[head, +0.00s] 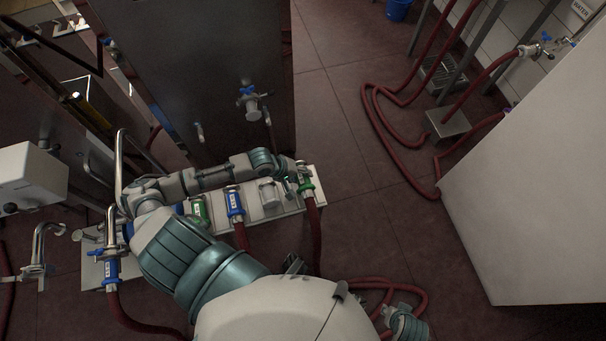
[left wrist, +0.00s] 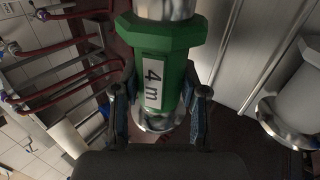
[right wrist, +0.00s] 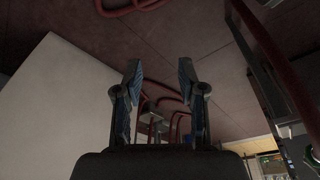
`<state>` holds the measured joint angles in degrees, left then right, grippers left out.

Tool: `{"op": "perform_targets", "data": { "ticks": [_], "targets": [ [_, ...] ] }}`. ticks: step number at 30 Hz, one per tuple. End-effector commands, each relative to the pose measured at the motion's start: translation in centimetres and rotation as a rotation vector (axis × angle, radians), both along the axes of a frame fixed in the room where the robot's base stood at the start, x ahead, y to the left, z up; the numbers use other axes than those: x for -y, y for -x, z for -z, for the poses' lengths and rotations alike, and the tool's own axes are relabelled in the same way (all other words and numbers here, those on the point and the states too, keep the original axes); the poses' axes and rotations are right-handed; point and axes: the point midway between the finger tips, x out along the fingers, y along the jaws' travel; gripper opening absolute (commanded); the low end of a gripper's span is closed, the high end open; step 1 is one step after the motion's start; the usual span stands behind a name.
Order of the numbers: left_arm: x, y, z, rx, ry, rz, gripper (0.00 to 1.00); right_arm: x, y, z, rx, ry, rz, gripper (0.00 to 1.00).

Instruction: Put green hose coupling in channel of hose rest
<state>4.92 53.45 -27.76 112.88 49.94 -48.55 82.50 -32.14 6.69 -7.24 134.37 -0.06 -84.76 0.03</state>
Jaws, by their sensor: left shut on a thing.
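The green hose coupling (head: 305,183) is at the right end of a pale rack (head: 286,209), which looks like the hose rest; a dark red hose hangs from its lower end. My left gripper (head: 297,172) is at the coupling. In the left wrist view the coupling (left wrist: 172,78), labelled "4 m", stands between the fingers (left wrist: 160,108), which are shut on it. Whether it sits in a channel or is clear of the rack cannot be told. My right gripper (right wrist: 160,85) is open and empty in its wrist view.
A blue coupling (head: 235,205), another green coupling (head: 199,211) and a grey cylinder (head: 268,193) are along the rack. A dark cabinet (head: 195,70) stands behind. Red hoses (head: 385,125) lie on the floor at right, near a large white box (head: 535,190). Open floor lies between.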

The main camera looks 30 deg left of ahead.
Motion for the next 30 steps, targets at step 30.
{"op": "perform_targets", "data": {
  "ticks": [30],
  "targets": [
    [0.1, -0.1, 4.6, 0.002, 0.0, 0.0, 0.0, -0.1, -0.4, -2.8, 0.056, -0.011, -0.001, 0.4]
  ]
}}
